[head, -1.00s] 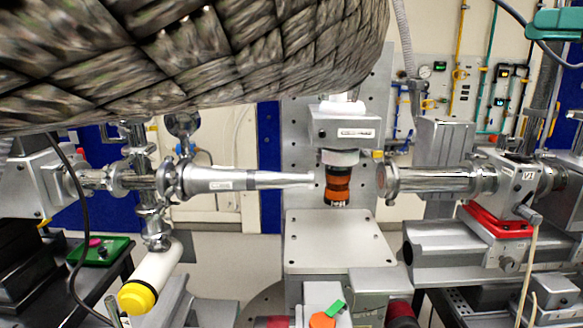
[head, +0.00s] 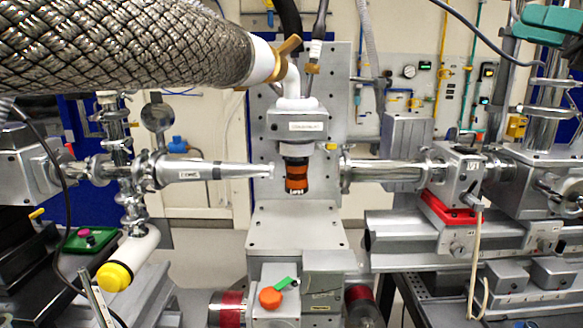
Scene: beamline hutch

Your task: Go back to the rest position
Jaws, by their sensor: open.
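My gripper is not in the head view, and I cannot see whether anything is near it. No part that I can be sure is my arm shows either. In the middle, a dark and orange cylinder (head: 297,176) hangs under a grey block (head: 297,125). It hangs between a tapered metal nozzle (head: 215,171) on the left and a shiny horizontal tube (head: 385,171) on the right.
A thick braided hose (head: 130,45) crosses the upper left, close to the camera, and hides part of the background. A grey pedestal (head: 295,228) stands below the cylinder. A rail (head: 405,235) with a red-based mount (head: 450,208) is at right. A yellow-capped white cylinder (head: 130,262) is lower left.

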